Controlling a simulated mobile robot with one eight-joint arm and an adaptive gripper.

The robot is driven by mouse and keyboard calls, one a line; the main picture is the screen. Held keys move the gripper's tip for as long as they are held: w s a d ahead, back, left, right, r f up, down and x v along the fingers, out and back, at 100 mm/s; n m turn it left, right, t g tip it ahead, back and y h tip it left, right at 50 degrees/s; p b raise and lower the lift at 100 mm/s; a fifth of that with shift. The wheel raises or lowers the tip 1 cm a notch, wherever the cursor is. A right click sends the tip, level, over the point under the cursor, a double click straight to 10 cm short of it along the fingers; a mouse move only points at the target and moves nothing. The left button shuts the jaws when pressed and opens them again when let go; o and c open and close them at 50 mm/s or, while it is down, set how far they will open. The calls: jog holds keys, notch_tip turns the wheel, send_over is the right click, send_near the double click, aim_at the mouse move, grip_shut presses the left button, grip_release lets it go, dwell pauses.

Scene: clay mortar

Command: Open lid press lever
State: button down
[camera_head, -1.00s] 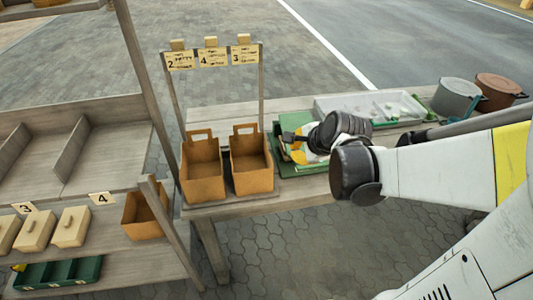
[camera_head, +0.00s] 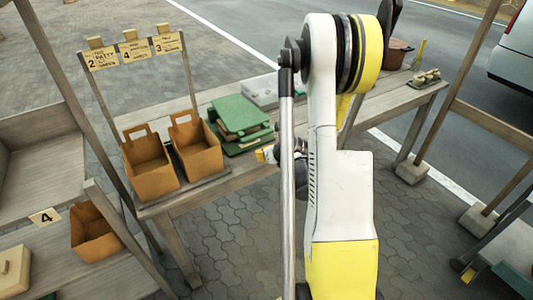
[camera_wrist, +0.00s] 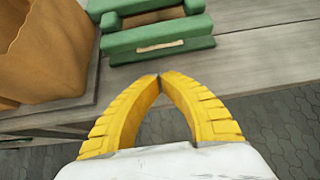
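The green press (camera_head: 240,113) sits on the wooden table, right of two brown boxes. Its top slab lies over a lower green part. In the wrist view the press (camera_wrist: 125,42) is at the top, with a pale strip (camera_wrist: 160,47) on its near face. I cannot tell for certain which part is the lever. My gripper (camera_wrist: 159,77) has yellow fingers whose tips meet, with nothing between them. The gripper also shows in the head view (camera_head: 264,154), just in front of the press at the table's near edge, apart from it.
Two brown open boxes (camera_head: 150,165) stand left of the press. A pale tray (camera_head: 260,92) lies behind it. A reddish pot (camera_head: 397,54) and a small board of pale pieces (camera_head: 425,78) are farther right. A shelf (camera_head: 40,165) stands at left.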

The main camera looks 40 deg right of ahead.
jog(key=b+x, duration=0.1)
jog(key=x, duration=0.3)
jog(key=shift+a+f, duration=0.1)
notch_tip(320, 180, up, 4)
jog(key=shift+s+r, duration=0.1)
jog(key=shift+r, duration=0.2)
